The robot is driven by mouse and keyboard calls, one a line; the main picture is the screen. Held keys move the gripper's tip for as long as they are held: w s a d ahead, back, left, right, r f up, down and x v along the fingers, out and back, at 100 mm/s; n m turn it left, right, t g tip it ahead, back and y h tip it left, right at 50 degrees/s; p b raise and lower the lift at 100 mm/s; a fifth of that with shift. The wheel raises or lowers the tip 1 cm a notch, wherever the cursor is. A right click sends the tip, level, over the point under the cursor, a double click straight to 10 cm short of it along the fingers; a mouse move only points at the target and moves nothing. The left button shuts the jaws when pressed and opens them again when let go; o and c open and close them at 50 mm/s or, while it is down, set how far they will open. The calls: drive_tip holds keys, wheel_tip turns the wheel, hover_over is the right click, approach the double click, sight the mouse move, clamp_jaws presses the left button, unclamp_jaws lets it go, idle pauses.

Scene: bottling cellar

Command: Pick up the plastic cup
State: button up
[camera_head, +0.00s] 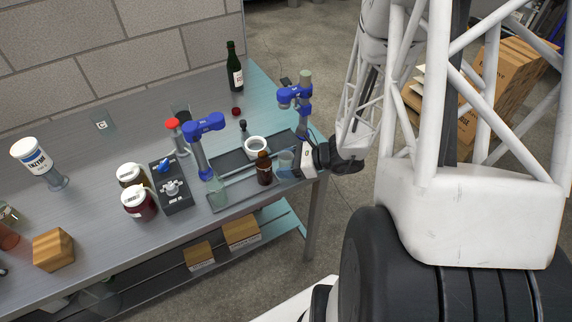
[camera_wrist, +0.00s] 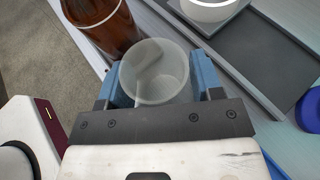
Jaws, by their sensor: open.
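A clear, pale plastic cup (camera_head: 286,160) stands near the right end of the workbench, just right of a brown bottle. In the wrist view the cup (camera_wrist: 155,72) shows its round open rim between the two blue-padded fingers of my gripper (camera_wrist: 158,82). In the head view my gripper (camera_head: 299,160) is low at the bench's right edge, beside the cup. The fingers are open, one on each side of the cup. I cannot tell whether either finger touches it. The cup's lower part is partly hidden by the gripper in the wrist view.
The brown bottle (camera_head: 264,172) stands close to the cup; it also shows in the wrist view (camera_wrist: 98,24). A white round vessel (camera_head: 256,143) is behind it. Blue-clamped stands (camera_head: 205,160) rise nearby. The bench (camera_head: 105,205) has clear patches to the left.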

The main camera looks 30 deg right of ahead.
drive_tip(key=shift+c, duration=0.2)
drive_tip(key=c, duration=0.6)
drive_tip(key=shift+r, duration=0.15)
drive_tip(key=shift+c, duration=0.2)
wheel_tip(320, 180, up, 10)
idle(0.5)
idle(0.5)
